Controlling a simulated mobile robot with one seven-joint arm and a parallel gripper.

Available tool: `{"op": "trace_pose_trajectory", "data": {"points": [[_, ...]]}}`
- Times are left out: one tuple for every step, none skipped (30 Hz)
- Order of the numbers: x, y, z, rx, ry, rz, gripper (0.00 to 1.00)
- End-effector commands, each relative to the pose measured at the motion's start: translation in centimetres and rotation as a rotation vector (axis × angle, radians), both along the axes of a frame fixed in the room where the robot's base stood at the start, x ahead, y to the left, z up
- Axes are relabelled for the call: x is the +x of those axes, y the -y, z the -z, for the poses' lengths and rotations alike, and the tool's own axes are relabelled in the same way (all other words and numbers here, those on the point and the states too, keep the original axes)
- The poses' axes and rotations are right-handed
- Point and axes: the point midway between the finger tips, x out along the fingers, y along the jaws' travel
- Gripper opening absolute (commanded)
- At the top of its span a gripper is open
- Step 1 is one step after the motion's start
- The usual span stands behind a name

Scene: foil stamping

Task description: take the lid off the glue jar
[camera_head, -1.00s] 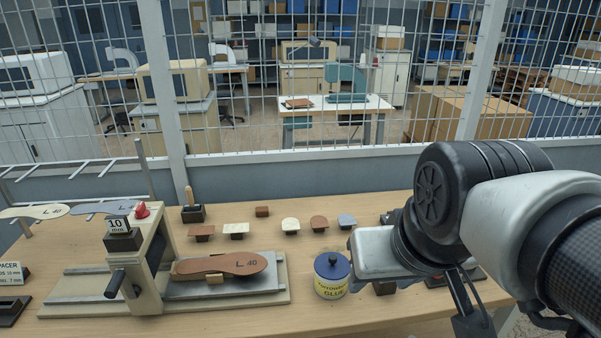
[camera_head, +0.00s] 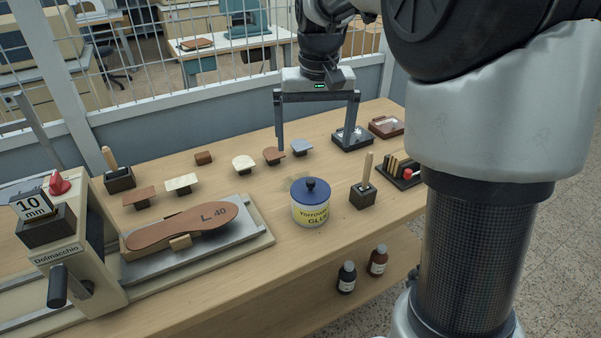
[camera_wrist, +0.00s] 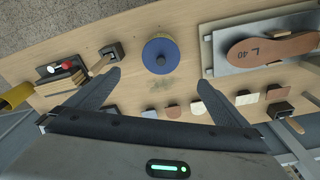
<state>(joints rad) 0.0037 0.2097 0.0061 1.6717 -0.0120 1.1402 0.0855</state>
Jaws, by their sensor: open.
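The glue jar (camera_head: 311,213) stands upright on the wooden bench, with a yellow label reading GLUE. Its blue lid (camera_head: 310,190) with a dark knob sits on top of it. In the wrist view the lid (camera_wrist: 160,55) shows from above as a blue disc, ahead of my fingers and between their lines. My gripper (camera_head: 317,148) is open and empty, its two fingers wide apart. It hangs above the back of the bench, behind the jar and apart from it.
The stamping machine with the L 40 insole (camera_head: 185,228) stands left of the jar. A block with a wooden-handled tool (camera_head: 363,194) stands close to the jar's right. Several small sample pieces (camera_head: 244,164) line the bench behind. Two bottles (camera_head: 346,277) stand on the lower shelf. A wire fence (camera_head: 150,75) runs behind.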

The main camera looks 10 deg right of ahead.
Motion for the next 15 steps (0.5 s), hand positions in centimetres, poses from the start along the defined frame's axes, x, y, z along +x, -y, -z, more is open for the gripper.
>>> {"op": "trace_pose_trajectory", "data": {"points": [[0.0, 0.0, 1.4, -0.001, -0.005, 0.000, 1.00], [0.1, 0.0, 2.1, -0.001, -0.006, 0.000, 1.00], [0.2, 0.0, 3.0, 0.000, -0.004, 0.000, 1.00], [0.3, 0.0, 3.6, -0.001, -0.005, 0.000, 1.00], [0.4, 0.0, 4.3, 0.000, -0.005, 0.000, 1.00], [0.5, 0.0, 5.1, 0.000, -0.005, 0.000, 1.00], [0.6, 0.0, 5.7, 0.000, -0.004, 0.000, 1.00], [0.6, 0.0, 6.3, 0.000, -0.004, 0.000, 1.00], [0.7, 0.0, 6.9, 0.000, -0.003, 0.000, 1.00], [0.8, 0.1, 7.4, 0.000, -0.004, 0.000, 1.00], [0.8, 0.1, 7.7, 0.000, -0.003, 0.000, 1.00], [0.9, 0.1, 8.1, 0.000, -0.002, 0.000, 1.00], [0.9, 0.1, 8.3, 0.000, -0.002, 0.000, 1.00], [1.0, 0.1, 8.5, 0.000, -0.001, 0.000, 1.00], [1.0, 0.1, 8.7, 0.000, -0.001, 0.000, 1.00]]}}
